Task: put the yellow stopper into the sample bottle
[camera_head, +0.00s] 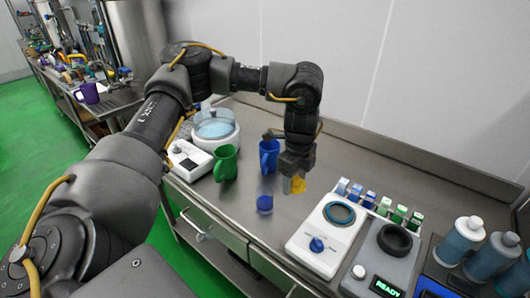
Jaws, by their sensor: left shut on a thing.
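My left gripper (292,184) hangs pointing down over the middle of the steel bench, shut on the yellow stopper (298,185). The stopper shows as a small yellow patch at the fingertips, partly hidden by them. A small clear bottle with blue contents (265,204), which looks like the sample bottle, stands on the bench a little left of and nearer than the gripper. The stopper and the bottle look apart. My right gripper is out of view.
A blue mug (268,158) and a green mug (226,164) stand behind and left of the bottle. A white device with a blue knob (322,240) stands to the right, beside a grey device reading READY (385,262). Several grey-blue bottles (462,240) stand far right. Bare bench lies around the bottle.

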